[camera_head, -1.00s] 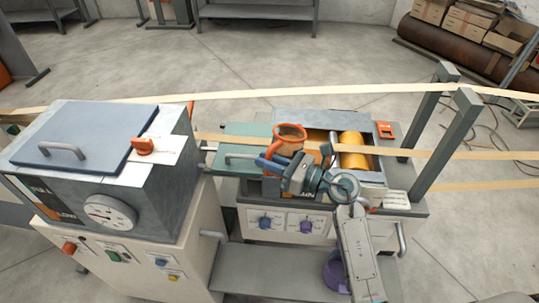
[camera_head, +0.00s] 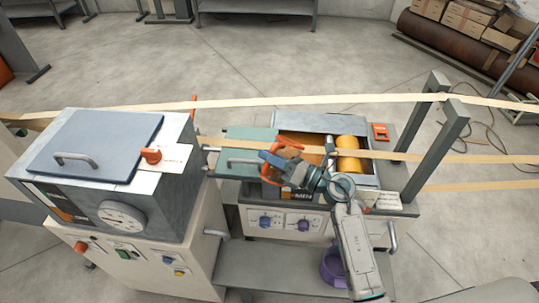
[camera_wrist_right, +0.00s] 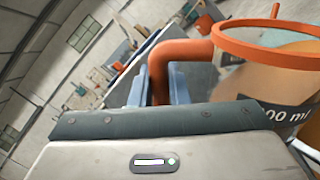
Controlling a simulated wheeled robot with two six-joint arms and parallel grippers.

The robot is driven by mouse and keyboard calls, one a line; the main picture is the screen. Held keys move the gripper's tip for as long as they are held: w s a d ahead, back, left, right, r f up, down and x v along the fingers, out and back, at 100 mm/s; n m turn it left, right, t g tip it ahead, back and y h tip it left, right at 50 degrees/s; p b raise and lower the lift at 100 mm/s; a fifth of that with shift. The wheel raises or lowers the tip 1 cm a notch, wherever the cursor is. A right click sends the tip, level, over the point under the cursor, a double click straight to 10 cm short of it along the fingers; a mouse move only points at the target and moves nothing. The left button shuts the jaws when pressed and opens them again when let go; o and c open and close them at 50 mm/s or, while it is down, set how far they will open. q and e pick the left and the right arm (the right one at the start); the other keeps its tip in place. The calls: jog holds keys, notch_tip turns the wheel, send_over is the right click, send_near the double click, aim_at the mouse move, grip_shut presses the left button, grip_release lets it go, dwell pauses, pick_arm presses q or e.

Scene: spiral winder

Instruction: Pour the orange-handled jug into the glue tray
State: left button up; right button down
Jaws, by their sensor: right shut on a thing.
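The jug has an orange handle and an orange rim (camera_head: 284,146), and its clear body marked in ml shows in the wrist view (camera_wrist_right: 275,85). My right gripper (camera_head: 268,160) is shut on the orange handle (camera_wrist_right: 172,55). The jug is held over the left part of the glue tray (camera_head: 368,181) and looks tilted, its body mostly hidden in the head view. Amber colour shows in the tray beside the jug; whether any stream falls is not clear. My left gripper is not in view.
Yellow rollers (camera_head: 349,152) sit in the tray's right part. A green cover (camera_head: 245,143) lies left of the jug. Pale paper strips (camera_head: 460,157) cross the machine. A purple vessel (camera_head: 331,268) stands on the lower shelf. Grey posts (camera_head: 440,145) rise at right.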

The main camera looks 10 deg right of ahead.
aim_at(280, 149)
jog(key=w+d+m+p, duration=0.1)
jog(key=m, duration=0.1)
jog(key=w+d+r+m+t+p, duration=0.1)
jog(key=m, duration=0.1)
jog(key=shift+r+p, duration=0.1)
jog(key=shift+p, duration=0.2)
jog(key=shift+w+d+f+m+t+h+p, duration=0.1)
jog(key=shift+w+d+f+m+t+p, duration=0.25)
jog(key=shift+m, duration=0.5)
jog(key=shift+w+d+m+h+p, duration=0.1)
jog(key=shift+w+d+m+p, duration=0.1)
jog(key=shift+w+d+m, duration=0.5)
jog(key=shift+w+d+f+m+t+h+p, duration=0.1)
jog(key=shift+w+d+f+m+t+p, duration=0.2)
jog(key=shift+m, duration=0.65)
jog(key=shift+w+d+m+t+h+p, duration=0.25)
jog(key=shift+w+d+m+h+p, duration=0.15)
jog(key=shift+w+d+m+p, duration=0.85)
jog(key=shift+s+a+m+b, duration=0.1)
jog(key=shift+s+m+b, duration=0.15)
jog(key=shift+b, duration=0.15)
jog(key=shift+w+r, duration=0.1)
jog(key=shift+w+d+r+m+p, duration=0.25)
jog(key=shift+w+d+m+p, duration=0.2)
jog(key=shift+m+p, duration=0.3)
jog(key=shift+w+d+m, duration=0.25)
jog(key=shift+d+m, duration=0.1)
jog(key=shift+f, duration=0.1)
dwell(0.4)
